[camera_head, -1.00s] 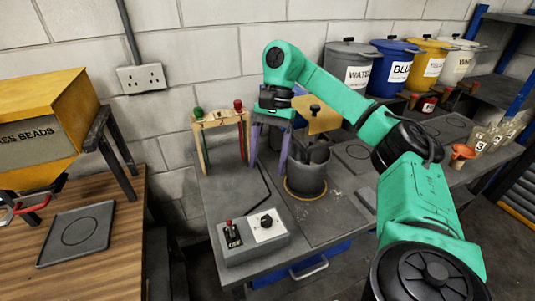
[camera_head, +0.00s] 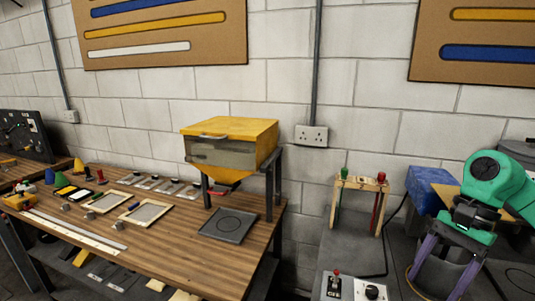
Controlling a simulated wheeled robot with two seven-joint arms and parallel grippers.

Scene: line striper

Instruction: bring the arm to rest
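My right arm, green with dark joints, comes in at the right edge of the head view. Its gripper (camera_head: 440,275) points down with two purple fingers spread apart, and I see nothing held between them. It is over the grey bench, right of the small wooden rack (camera_head: 360,184). A dark grey shape shows behind and between the fingers, partly hidden by them. My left arm and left gripper are not in view.
A wooden table (camera_head: 180,262) at left holds a yellow hopper (camera_head: 232,140) on a dark stand, a dark square tray (camera_head: 229,226), frames and small tools. A grey switch box (camera_head: 350,288) sits on the bench front. A blue object (camera_head: 430,188) stands behind the gripper.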

